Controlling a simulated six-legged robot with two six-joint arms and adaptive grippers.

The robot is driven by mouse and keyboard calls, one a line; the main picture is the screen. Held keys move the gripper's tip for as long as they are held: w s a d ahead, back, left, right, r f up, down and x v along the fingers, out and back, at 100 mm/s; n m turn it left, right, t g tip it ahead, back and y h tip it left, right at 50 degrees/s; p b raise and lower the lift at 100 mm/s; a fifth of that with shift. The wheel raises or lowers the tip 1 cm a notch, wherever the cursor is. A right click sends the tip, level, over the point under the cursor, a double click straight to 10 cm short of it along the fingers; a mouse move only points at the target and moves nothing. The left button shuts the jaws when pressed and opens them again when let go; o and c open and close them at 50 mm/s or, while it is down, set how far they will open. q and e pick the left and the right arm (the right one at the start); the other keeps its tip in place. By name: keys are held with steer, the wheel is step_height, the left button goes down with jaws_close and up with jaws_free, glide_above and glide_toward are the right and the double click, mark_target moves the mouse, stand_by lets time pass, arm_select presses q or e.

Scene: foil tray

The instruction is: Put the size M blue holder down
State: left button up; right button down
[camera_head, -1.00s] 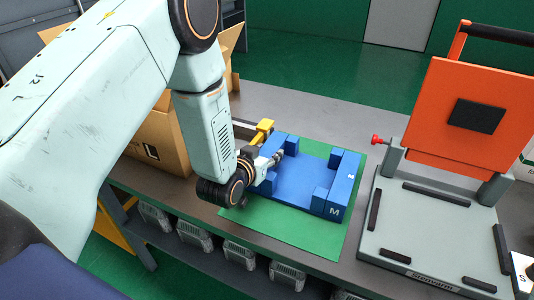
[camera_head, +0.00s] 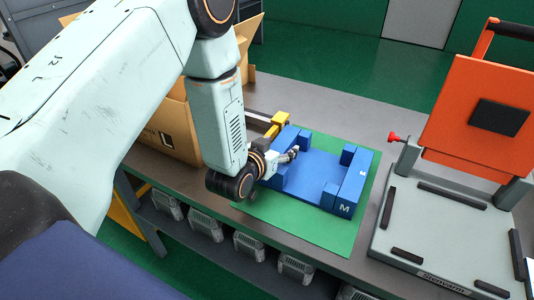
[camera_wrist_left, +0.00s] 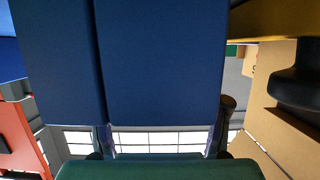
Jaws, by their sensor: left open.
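The size M blue holder (camera_head: 318,178) lies flat on the green mat (camera_head: 299,226), with upright blocks along its sides and a white M on its front right corner. My left gripper (camera_head: 291,155) is at the holder's left side, its fingers by the left wall. It is open. In the left wrist view the blue holder (camera_wrist_left: 160,65) fills the upper middle, very close, and the gripper's fingers (camera_wrist_left: 162,140) show on either side below it. Whether the fingers touch the holder is hidden. My right gripper is not in view.
A grey fixture (camera_head: 430,240) with an orange lid (camera_head: 475,125) and red knob stands to the right. A cardboard box (camera_head: 178,130) is behind my left arm. A yellow-ended part (camera_head: 281,118) lies behind the holder. Grey units sit on a shelf below.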

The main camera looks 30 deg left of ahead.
arm_select(q)
steer(key=v, duration=1.1)
